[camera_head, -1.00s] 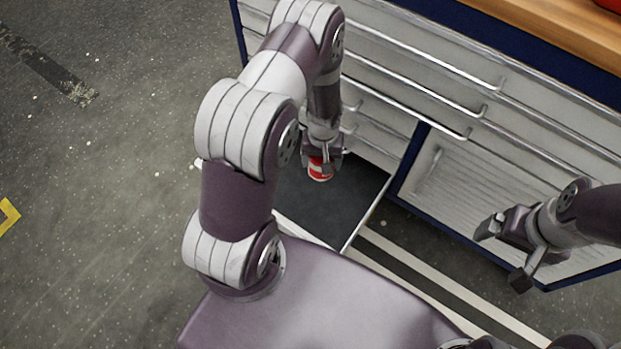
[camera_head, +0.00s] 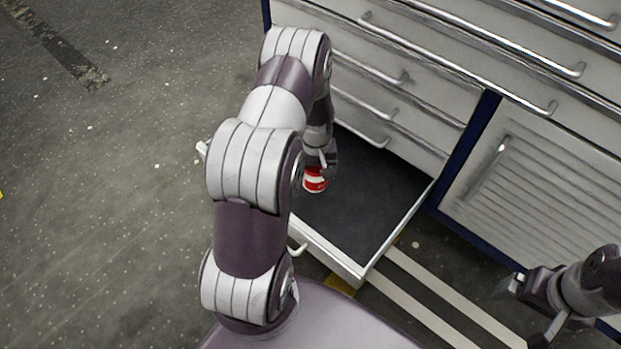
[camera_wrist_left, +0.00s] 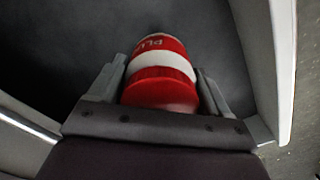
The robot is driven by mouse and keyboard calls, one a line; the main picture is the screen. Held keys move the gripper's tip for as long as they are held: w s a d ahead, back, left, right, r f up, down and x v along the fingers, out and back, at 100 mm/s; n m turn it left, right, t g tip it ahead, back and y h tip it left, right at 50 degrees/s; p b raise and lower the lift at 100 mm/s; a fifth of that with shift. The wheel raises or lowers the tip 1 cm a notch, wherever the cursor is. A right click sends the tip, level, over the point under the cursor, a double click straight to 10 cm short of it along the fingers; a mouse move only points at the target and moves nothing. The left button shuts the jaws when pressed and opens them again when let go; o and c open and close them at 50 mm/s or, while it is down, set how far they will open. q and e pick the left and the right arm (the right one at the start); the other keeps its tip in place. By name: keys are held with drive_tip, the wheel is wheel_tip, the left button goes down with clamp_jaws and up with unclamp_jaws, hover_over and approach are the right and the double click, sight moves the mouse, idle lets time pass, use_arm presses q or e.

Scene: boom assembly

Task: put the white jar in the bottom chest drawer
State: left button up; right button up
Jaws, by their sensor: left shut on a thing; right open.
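A red jar with a white band (camera_head: 315,181) is in my left gripper (camera_head: 318,166), over the left part of the open bottom drawer (camera_head: 325,255). The drawer has a dark, bare floor and pale walls. In the left wrist view, the jar (camera_wrist_left: 165,72) sits between the two fingers of the left gripper (camera_wrist_left: 160,82), with the dark drawer floor beyond it. Whether the jar touches the floor cannot be told. My right gripper (camera_head: 523,314) is open and empty at the lower right, outside the drawer.
Closed drawers with bar handles (camera_head: 370,65) rise behind the open drawer. A louvred cabinet door (camera_head: 540,195) stands to the right, beyond a blue post (camera_head: 470,145). The drawer floor right of the jar is clear.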

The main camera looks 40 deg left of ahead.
use_arm(q)
drive_tip(key=a+f, duration=0.1)
drive_tip(key=w+a+f+b, duration=0.1)
drive_tip(key=a+f, duration=0.1)
drive_tip(key=shift+w+a+b, duration=0.35)
wheel_tip(320, 180, down, 4)
drive_tip(key=b, duration=0.3)
drive_tip(key=shift+r, duration=0.2)
drive_tip(key=shift+f, duration=0.1)
use_arm(e)
wheel_tip(320, 180, down, 6)
drive_tip(key=shift+r, duration=0.1)
